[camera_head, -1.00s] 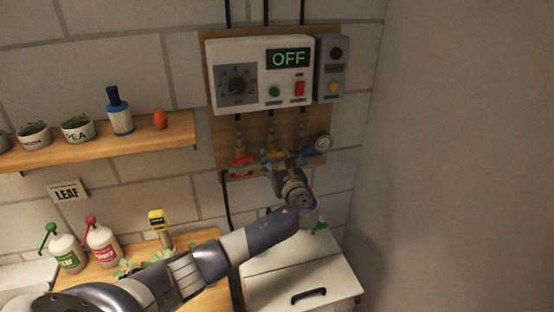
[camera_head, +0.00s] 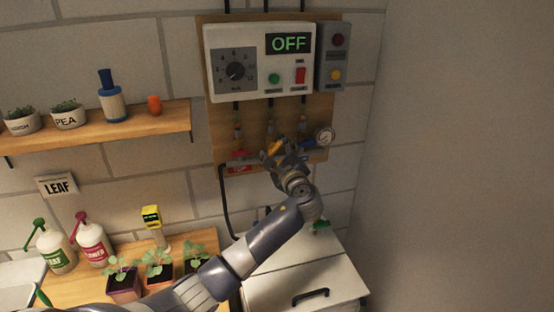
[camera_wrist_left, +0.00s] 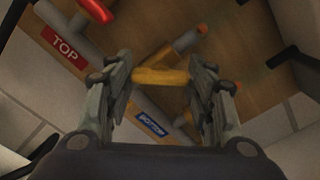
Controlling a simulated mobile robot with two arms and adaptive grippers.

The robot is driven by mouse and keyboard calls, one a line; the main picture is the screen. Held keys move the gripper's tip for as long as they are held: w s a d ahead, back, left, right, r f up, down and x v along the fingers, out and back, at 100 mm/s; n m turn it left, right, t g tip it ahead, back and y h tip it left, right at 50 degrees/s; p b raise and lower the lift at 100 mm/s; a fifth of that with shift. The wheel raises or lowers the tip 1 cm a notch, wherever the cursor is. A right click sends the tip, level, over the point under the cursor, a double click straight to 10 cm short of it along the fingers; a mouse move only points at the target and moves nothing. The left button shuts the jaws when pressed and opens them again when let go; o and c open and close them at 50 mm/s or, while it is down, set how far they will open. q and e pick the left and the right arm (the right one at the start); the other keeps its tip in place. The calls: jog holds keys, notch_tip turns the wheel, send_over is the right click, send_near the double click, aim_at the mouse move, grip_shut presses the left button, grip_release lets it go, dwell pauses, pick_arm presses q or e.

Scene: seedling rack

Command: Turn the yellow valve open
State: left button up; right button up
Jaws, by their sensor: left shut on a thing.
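The yellow valve handle (camera_wrist_left: 160,77) runs across between the fingers of my left gripper (camera_wrist_left: 162,85) in the left wrist view, with a finger at each end of it. In the head view the yellow handle (camera_head: 274,147) shows at the tip of my left gripper (camera_head: 282,155), at a slant. My gripper is shut on it and hides much of the pipe behind. The red valve handle (camera_head: 240,155) sits to its left, over a red TOP label (camera_wrist_left: 63,47). My right gripper is out of view.
The control box (camera_head: 258,62) above reads OFF. A blue BOTTOM label (camera_wrist_left: 152,124) is below the yellow handle. A white cabinet (camera_head: 285,268) stands below, and a shelf (camera_head: 100,131) is at left.

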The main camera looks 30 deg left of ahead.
pick_arm(q)
jog(key=n+b, duration=0.3)
jog(key=n, duration=0.1)
jog(key=n+b, duration=0.2)
jog(key=shift+f+b, duration=0.25)
jog(key=shift+b, duration=0.05)
jog(key=shift+r+n+b, duration=0.1)
jog(key=shift+n+b, duration=0.8)
jog(key=shift+n, duration=0.5)
jog(key=shift+r, duration=0.1)
jog(key=o, duration=1.1)
jog(key=shift+c, duration=0.2)
jog(key=shift+s, duration=0.1)
jog(key=v, duration=1.2)
